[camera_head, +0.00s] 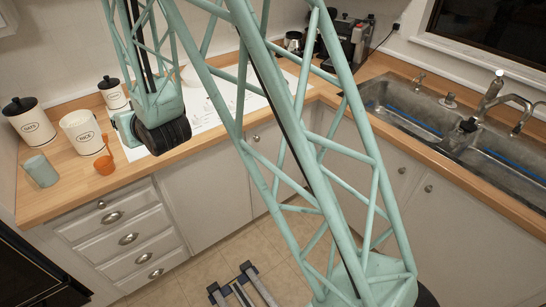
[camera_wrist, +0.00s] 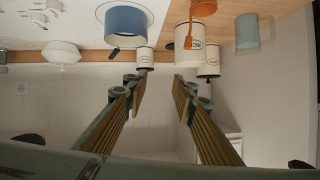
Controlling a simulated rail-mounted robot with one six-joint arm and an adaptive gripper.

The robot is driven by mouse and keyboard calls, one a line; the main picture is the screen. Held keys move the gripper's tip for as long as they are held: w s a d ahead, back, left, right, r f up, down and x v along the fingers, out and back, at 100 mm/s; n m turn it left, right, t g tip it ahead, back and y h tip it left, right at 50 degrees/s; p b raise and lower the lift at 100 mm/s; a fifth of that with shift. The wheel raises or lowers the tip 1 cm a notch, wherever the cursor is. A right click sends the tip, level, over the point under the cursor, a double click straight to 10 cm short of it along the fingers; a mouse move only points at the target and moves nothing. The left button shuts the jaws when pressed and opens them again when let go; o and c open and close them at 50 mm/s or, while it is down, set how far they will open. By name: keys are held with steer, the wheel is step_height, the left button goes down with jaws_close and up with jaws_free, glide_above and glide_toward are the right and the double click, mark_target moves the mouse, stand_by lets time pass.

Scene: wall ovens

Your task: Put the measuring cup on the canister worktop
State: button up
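An orange cup with an upright handle, which looks like the measuring cup (camera_head: 104,164), stands on the wooden worktop (camera_head: 60,199) in front of the lidless rice canister (camera_head: 83,134). The wrist view appears upside down; there the orange cup (camera_wrist: 204,8) is at the top edge, partly cut off. A blue cup with a dark handle (camera_wrist: 125,20) also shows there; my arm seems to hide it in the head view. My gripper (camera_wrist: 159,82) is open, with nothing between its fingers. Its fingers are hidden in the head view behind my wrist.
The lidded salt canister (camera_head: 29,122) and a smaller lidded canister (camera_head: 112,94) stand by the wall. A coffee machine (camera_head: 345,42) and sink (camera_head: 410,108) are farther right.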

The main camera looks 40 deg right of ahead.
steer(key=s+d+r+g, duration=0.2)
steer(key=s+d+r, duration=0.15)
steer(key=s, duration=0.35)
steer(key=s+d+r+g+h, duration=0.1)
steer(key=s+d+r, duration=0.2)
steer(key=s+r, duration=0.3)
steer(key=s+d+r+g, duration=0.2)
steer(key=s+d+r, duration=0.1)
steer(key=s, duration=0.5)
steer(key=s+d+r+g, duration=0.1)
steer(key=s+d, duration=0.1)
steer(key=s, duration=0.9)
steer(key=s+d+r+g+h, duration=0.1)
steer(key=s+g, duration=0.1)
steer(key=s, duration=0.9)
steer(key=s+d+r+g, duration=0.1)
steer(key=s+d+r, duration=0.1)
steer(key=s, duration=0.9)
steer(key=shift+s+d+g, duration=0.3)
steer(key=shift+s+d, duration=0.05)
steer(key=shift+s, duration=0.05)
